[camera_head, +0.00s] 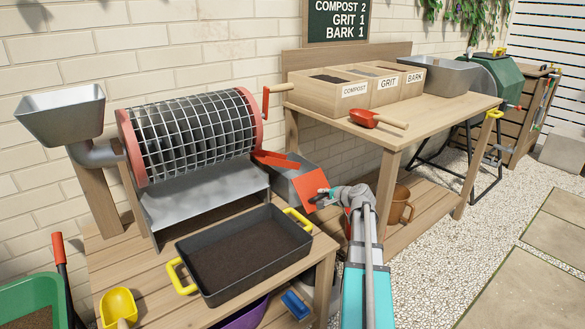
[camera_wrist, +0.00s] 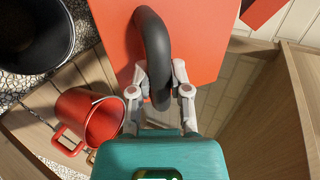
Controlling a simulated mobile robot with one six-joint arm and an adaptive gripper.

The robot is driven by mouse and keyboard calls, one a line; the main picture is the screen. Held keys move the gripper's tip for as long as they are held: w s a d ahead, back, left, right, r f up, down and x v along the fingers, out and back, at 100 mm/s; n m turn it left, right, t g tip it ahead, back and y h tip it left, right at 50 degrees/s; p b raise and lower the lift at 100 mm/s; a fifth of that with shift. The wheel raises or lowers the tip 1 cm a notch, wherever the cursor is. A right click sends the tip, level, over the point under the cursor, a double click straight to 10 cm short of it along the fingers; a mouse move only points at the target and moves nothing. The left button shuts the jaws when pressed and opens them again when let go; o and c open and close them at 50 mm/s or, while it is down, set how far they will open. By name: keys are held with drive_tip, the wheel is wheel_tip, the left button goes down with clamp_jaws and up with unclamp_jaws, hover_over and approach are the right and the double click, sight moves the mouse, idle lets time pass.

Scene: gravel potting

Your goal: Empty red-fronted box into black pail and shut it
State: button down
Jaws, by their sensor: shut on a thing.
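The red-fronted box, a grey drawer-like box (camera_head: 284,180) with a red front (camera_head: 311,188), sits at the right end of the mesh drum sifter, below its red chute (camera_head: 272,157). My gripper (camera_head: 322,197) is at this front. In the wrist view my gripper (camera_wrist: 159,92) is shut on the curved black handle (camera_wrist: 152,40) of the red front (camera_wrist: 195,50). The inside of the box is mostly hidden in both views. The black pail (camera_wrist: 66,40) shows at the upper left of the wrist view, its inside dark. I cannot make it out in the head view.
A black tray of soil (camera_head: 245,247) with yellow handles stands below the sifter. Labelled wooden bins (camera_head: 353,90) and a red scoop (camera_head: 365,118) are on the right table. Gravel floor (camera_head: 440,265) lies open at right.

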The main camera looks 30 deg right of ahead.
drive_tip(key=shift+s+a+f, duration=0.15)
drive_tip(key=shift+w+f+b, duration=0.55)
drive_tip(key=shift+f+b, duration=0.25)
drive_tip(key=shift+b, duration=0.05)
drive_tip(key=shift+w+f+b, duration=0.5)
drive_tip(key=shift+f+b, duration=0.3)
drive_tip(key=shift+b, duration=0.05)
drive_tip(key=shift+f+b+x, duration=0.15)
drive_tip(key=shift+b+x, duration=0.4)
drive_tip(key=shift+x, duration=0.25)
drive_tip(key=shift+f+b+x, duration=0.15)
drive_tip(key=shift+b+x, duration=0.35)
drive_tip(key=shift+x, duration=0.3)
drive_tip(key=shift+s+d, duration=0.1)
drive_tip(key=shift+d, duration=0.15)
drive_tip(key=shift+w+f, duration=0.2)
drive_tip(key=shift+w, duration=0.05)
drive_tip(key=shift+c, duration=1)
unclamp_jaws()
drive_tip(key=shift+a, duration=0.1)
